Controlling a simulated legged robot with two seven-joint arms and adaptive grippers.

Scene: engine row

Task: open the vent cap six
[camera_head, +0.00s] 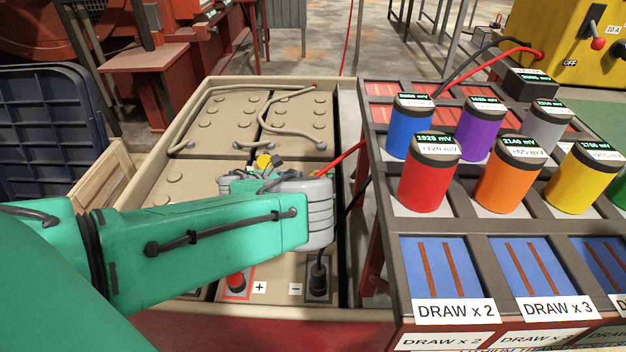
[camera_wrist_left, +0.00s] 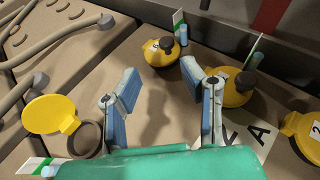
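Several yellow vent caps sit on the tan battery top; no number six is readable. In the left wrist view one cap (camera_wrist_left: 160,52) lies just beyond the fingertips, a second (camera_wrist_left: 237,90) is right of the right finger, and a third (camera_wrist_left: 304,135) is at the right edge. A flipped yellow lid (camera_wrist_left: 48,114) lies beside a dark ring (camera_wrist_left: 86,138) at left. My left gripper (camera_wrist_left: 163,75) is open and empty, its blue-grey fingers apart above the surface. In the head view one yellow cap (camera_head: 263,161) shows beyond the gripper (camera_head: 257,180); my arm hides others. My right gripper is not in view.
Beige cables and round studs cross the battery box (camera_head: 225,87). Right of it stands a rack (camera_head: 379,150) with coloured cylinders (camera_head: 425,180). A red cable (camera_head: 347,157) runs between them. A wooden crate (camera_head: 100,180) stands at left. White-green tags (camera_wrist_left: 179,19) stand beside the caps.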

